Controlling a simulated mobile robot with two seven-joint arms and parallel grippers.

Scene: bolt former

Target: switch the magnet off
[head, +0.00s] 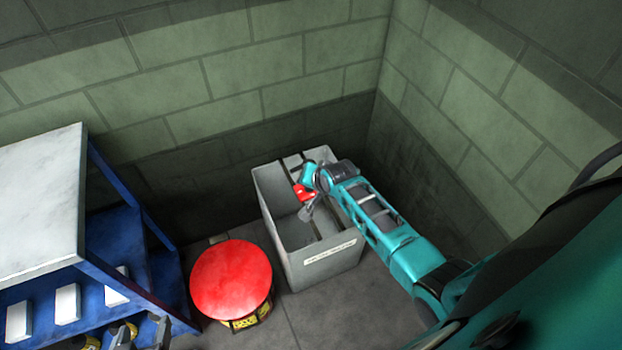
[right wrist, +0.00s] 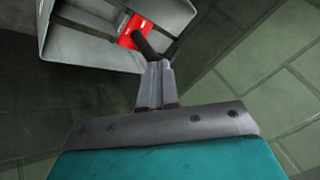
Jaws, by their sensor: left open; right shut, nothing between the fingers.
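The magnet shows as a red block (right wrist: 131,32) with a dark lever (right wrist: 147,44) on a bar across the grey bin (right wrist: 85,45). In the head view the red block (head: 304,192) is partly hidden by my right arm. My right gripper (right wrist: 153,68) is shut and empty, with its fingertips close by the lever's lower end; I cannot tell whether they touch. In the head view my right gripper (head: 308,209) is small and hangs over the bin (head: 322,268). My left gripper (head: 141,335) is open at the bottom left edge, far from the magnet.
A red round-topped object (head: 231,279) with a yellow and black base stands left of the bin. A blue rack with a pale top (head: 40,200) and several white blocks is at the left. Block walls close in behind and to the right of the bin.

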